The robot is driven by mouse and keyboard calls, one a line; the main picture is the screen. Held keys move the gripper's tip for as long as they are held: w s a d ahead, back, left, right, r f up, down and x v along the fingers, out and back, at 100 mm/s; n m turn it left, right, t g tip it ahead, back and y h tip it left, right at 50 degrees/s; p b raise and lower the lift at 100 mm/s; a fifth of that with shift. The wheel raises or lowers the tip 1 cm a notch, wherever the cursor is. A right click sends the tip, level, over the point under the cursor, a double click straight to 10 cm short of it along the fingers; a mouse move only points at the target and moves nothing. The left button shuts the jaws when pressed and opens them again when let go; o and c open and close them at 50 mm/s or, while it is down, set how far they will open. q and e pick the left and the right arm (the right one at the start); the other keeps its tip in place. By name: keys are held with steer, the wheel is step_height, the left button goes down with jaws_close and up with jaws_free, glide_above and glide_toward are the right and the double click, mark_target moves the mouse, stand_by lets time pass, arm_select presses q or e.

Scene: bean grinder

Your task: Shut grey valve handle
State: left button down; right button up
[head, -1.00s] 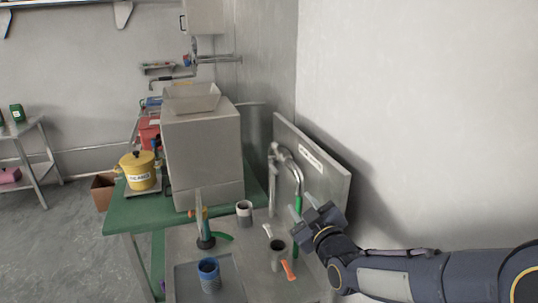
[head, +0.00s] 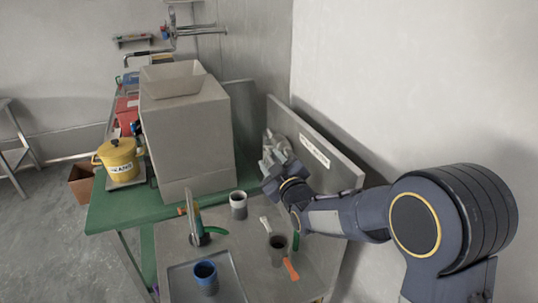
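My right gripper (head: 272,160) is at the metal tap behind the counter, in front of the leaning metal panel. Its fingers look spread apart, with grey tap parts behind and around the tips. I cannot tell whether they touch the tap. The grey valve handle cannot be made out clearly, as the gripper covers most of the tap. My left gripper is out of view.
A metal counter (head: 232,268) holds a blue cup (head: 205,278), a grey-white cup (head: 238,205) and a dark cup (head: 277,250) near an orange handle (head: 291,269). A large grey grinder box (head: 190,140) stands left. The panel (head: 330,160) and wall limit room on the right.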

steer(key=shift+x, duration=0.8)
jaws_close()
